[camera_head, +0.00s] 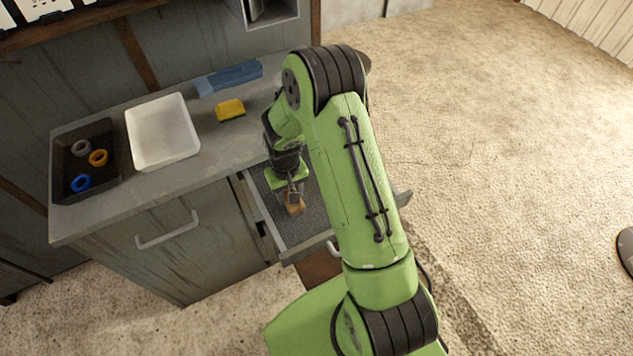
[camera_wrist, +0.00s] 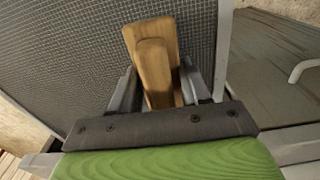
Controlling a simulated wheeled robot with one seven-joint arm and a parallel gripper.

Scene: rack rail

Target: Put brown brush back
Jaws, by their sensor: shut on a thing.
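The brown brush (camera_head: 294,207) is a light-brown wooden piece in the open drawer. It also shows in the wrist view (camera_wrist: 153,62) as two overlapping wooden parts between the fingers. My gripper (camera_head: 291,192) points down into the drawer and is shut on the brush; its fingers stand on both sides of the wood in the wrist view (camera_wrist: 160,92). The open drawer (camera_head: 310,243) has a grey mesh-patterned floor (camera_wrist: 60,40). I cannot tell whether the brush touches that floor. The brush's lower side is hidden.
On the counter (camera_head: 205,152) stand a black tray (camera_head: 112,190) with grey, orange and blue rings, a white tray (camera_head: 160,160), a yellow sponge (camera_head: 230,110) and a blue object (camera_head: 230,77). A closed cabinet door with a handle (camera_head: 167,233) is left of the drawer. Open floor lies right.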

